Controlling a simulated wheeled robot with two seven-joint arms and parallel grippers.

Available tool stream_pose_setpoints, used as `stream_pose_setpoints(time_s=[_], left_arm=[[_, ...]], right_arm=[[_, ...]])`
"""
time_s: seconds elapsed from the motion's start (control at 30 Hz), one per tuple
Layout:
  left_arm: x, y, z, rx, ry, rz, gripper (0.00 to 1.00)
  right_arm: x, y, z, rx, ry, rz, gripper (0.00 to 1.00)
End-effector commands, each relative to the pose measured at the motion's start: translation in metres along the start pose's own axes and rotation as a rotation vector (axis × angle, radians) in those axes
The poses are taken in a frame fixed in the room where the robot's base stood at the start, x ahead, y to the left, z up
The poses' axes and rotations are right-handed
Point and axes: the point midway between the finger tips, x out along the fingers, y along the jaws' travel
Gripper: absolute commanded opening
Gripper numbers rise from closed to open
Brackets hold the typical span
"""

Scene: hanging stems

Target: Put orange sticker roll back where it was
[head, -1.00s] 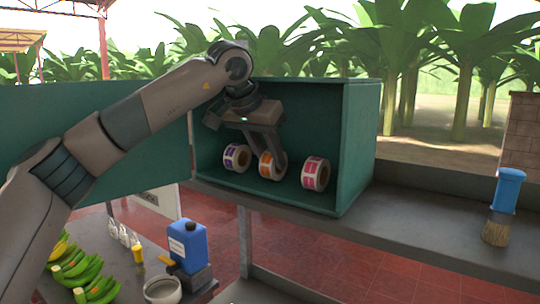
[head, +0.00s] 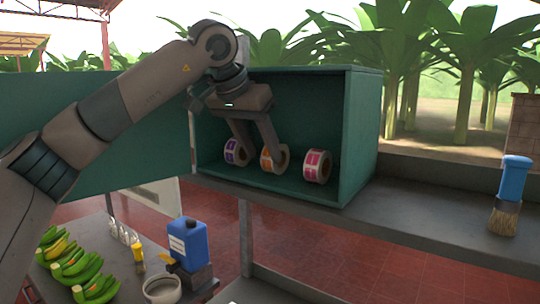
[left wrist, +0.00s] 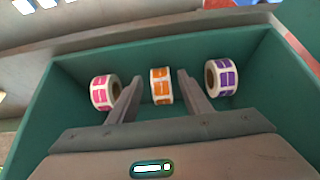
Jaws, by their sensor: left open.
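The orange sticker roll (head: 267,160) stands on the floor of an open green box (head: 362,140), between a purple roll (head: 236,152) and a pink roll (head: 317,166). My left gripper (head: 263,150) reaches into the box from above with its fingers apart. In the left wrist view the orange roll (left wrist: 161,86) sits between the two open fingers (left wrist: 158,88), with a gap on each side. The purple roll (left wrist: 221,77) is just outside one finger and the pink roll (left wrist: 104,92) outside the other. My right gripper is not in view.
The box stands on a grey shelf (head: 430,225). A brush with a blue handle (head: 513,180) stands at the shelf's right. Below left, a table holds green bananas (head: 75,270), a blue jug (head: 188,243) and a bowl (head: 162,290). The shelf right of the box is mostly clear.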

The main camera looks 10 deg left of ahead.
Motion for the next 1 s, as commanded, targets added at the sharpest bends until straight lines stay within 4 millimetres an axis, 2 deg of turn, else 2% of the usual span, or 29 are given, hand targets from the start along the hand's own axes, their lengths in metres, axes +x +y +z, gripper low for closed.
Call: stream_pose_setpoints(time_s=[0.03,0.2,0.4,0.6,1.0], left_arm=[[-0.003,0.000,0.011,0.002,0.003,0.000,0.45],[-0.021,-0.001,0.038,0.001,0.003,-0.001,0.45],[-0.037,0.000,0.061,0.000,0.002,0.000,0.45],[-0.044,0.000,0.070,0.001,-0.001,0.000,0.45],[-0.045,0.000,0.070,0.000,0.000,0.000,0.45]], right_arm=[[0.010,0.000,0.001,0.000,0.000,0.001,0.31],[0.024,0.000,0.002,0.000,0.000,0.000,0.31],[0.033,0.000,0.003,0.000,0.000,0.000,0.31],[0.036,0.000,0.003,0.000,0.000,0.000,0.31],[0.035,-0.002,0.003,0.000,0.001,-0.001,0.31]])
